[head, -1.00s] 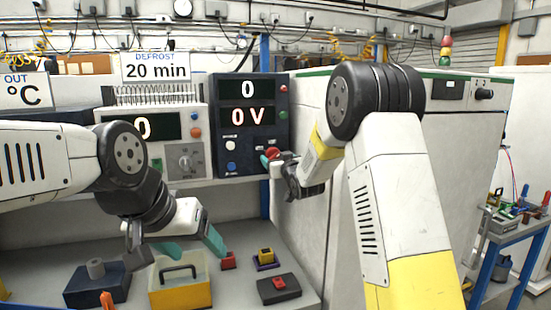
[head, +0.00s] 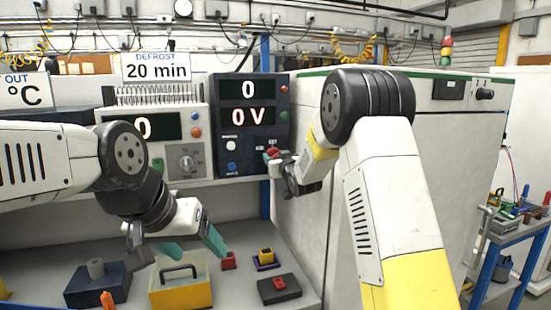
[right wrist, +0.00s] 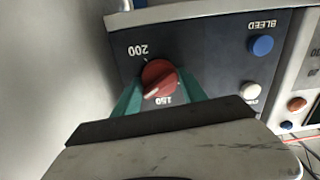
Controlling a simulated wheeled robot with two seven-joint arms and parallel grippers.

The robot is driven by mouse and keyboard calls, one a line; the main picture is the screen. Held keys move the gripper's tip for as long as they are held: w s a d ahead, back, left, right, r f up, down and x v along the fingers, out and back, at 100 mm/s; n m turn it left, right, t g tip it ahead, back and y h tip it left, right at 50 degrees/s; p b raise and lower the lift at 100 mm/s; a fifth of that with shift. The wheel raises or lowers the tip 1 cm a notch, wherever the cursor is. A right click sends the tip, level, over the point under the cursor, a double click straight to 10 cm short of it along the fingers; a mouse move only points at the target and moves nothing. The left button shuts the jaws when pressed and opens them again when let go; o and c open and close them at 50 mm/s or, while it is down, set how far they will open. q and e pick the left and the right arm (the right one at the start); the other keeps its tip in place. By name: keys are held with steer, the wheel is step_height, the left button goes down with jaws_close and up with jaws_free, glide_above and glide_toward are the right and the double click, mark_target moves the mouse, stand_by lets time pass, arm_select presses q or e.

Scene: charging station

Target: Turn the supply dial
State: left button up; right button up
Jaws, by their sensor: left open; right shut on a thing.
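The red supply dial (right wrist: 158,78) is on the dark blue supply unit (right wrist: 205,65), with the marks 200 and 150 beside it. Its pale pointer slants to the lower left in the right wrist view. My right gripper (right wrist: 158,92) is shut on the dial, one teal finger on each side. In the head view the dial (head: 271,153) is partly hidden by my right gripper (head: 275,156). The unit's displays (head: 247,103) read 0 and 0 V. My left gripper (head: 191,247) is open and empty above the bench, away from the dial.
A yellow box with a handle (head: 180,292) stands under my left gripper. A dark block (head: 97,285), a red block (head: 229,262) and a dark red-buttoned box (head: 279,288) are on the bench. A white cabinet (head: 440,150) stands to the right of the supply unit.

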steer(key=shift+n, duration=0.3)
steer(key=n, duration=0.4)
steer(key=shift+n, duration=0.4)
steer(key=n, duration=0.5)
steer(key=shift+a+n, duration=0.1)
steer(key=shift+n, duration=0.3)
steer(key=o, duration=1.4)
steer(key=shift+c, duration=0.2)
steer(key=v, duration=0.8)
